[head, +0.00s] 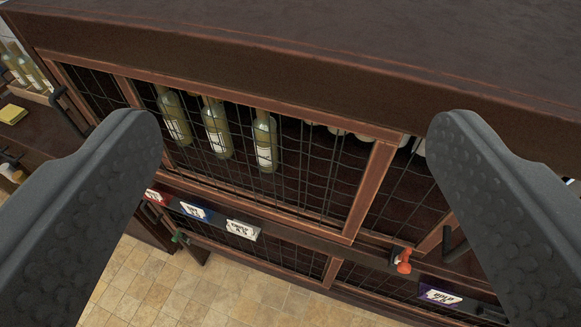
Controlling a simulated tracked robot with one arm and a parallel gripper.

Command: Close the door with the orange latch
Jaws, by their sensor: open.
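The orange latch (403,262) sits on the lower rail of a dark wooden cabinet, right of centre in the head view. Wire-grid panels in reddish-brown frames (371,190) stand above it, and more grid panels lie below. I cannot tell which panel is the latch's door, or how far open it is. My gripper (295,118) is open and empty, with one dark finger at the left and one at the right. The latch shows between the fingers, nearer the right one, and neither visibly touches it. The right finger hides part of the cabinet's right end.
The cabinet's dark top (330,35) spans the upper view. Pale bottles (217,130) stand behind the grid. Tiled floor (200,292) lies clear below; a yellow block (13,114) is far left.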

